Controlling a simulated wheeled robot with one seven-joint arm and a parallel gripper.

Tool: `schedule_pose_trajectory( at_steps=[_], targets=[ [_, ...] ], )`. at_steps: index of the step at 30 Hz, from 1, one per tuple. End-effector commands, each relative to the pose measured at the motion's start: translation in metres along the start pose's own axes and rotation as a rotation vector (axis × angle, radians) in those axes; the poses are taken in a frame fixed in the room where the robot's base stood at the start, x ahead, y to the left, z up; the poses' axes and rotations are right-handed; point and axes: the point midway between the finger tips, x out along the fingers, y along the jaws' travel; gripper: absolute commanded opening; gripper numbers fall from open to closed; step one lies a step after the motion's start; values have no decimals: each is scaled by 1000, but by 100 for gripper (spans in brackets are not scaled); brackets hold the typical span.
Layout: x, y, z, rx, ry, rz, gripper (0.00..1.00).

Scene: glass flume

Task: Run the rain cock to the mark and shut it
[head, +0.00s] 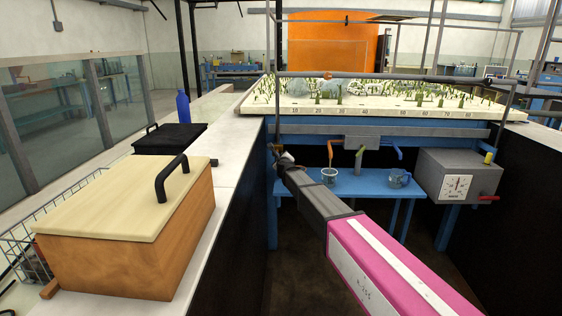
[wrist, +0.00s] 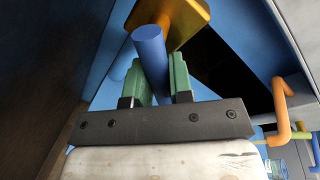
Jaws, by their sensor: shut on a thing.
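My gripper (wrist: 154,62) is shut on a blue round handle (wrist: 149,45), with one green finger pad on each side of it. A brass-yellow piece (wrist: 187,20) shows just beyond the handle; I take the two to be the rain cock. I cannot make out a mark on it. In the head view my gripper (head: 286,158) is at the left front leg of the blue-framed flume stand, under the planted tray (head: 380,106). The handle is hidden there by my arm.
Orange (head: 333,149), green (head: 359,158) and blue (head: 398,153) spouts hang under the tray. Two cups (head: 329,176) (head: 398,178) stand on a blue bench. A grey dial box (head: 458,178) with a red handle is at right. A lidded wooden box (head: 130,235) sits on the left ledge.

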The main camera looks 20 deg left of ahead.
Motion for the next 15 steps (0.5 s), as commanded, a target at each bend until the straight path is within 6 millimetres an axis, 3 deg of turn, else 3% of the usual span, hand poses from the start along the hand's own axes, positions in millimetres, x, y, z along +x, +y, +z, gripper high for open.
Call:
schedule_pose_trajectory(
  at_steps=[15],
  targets=[
    [-2, -9, 1, -283, 56, 0, 0]
  ],
)
